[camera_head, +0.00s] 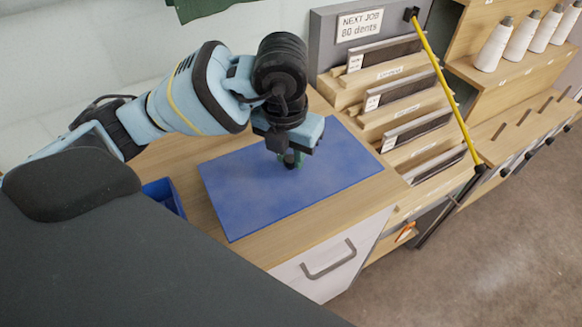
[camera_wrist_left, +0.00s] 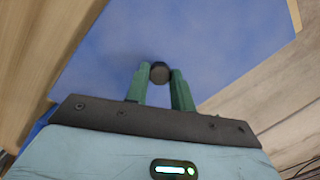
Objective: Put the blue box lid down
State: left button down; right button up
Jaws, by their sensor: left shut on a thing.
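The blue box lid (camera_head: 240,195) is a flat blue panel over the wooden worktop; I cannot tell whether it touches the wood. In the left wrist view the lid (camera_wrist_left: 110,50) fills the middle, with a dark round knob (camera_wrist_left: 159,72) on it. My left gripper (camera_head: 291,160) points down at the lid. Its green fingers (camera_wrist_left: 156,84) are shut on the knob. A blue open box (camera_head: 163,194) shows in part left of the lid, partly hidden by my own body. My right gripper is not in view.
Bare worktop (camera_head: 265,257) runs along the lid's front, above a drawer with a grey handle (camera_head: 328,260). A slotted wooden rack (camera_head: 400,110) stands at the back right, with a yellow bar (camera_head: 440,75).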

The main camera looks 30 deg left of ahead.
aim_at(289, 161)
pick_arm(q)
jog(key=shift+f, duration=0.7)
notch_tip(289, 161, down, 3)
jog(key=shift+r, duration=0.15)
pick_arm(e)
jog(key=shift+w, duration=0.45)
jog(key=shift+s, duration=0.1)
pick_arm(q)
jog(key=c, duration=1.2)
grip_release()
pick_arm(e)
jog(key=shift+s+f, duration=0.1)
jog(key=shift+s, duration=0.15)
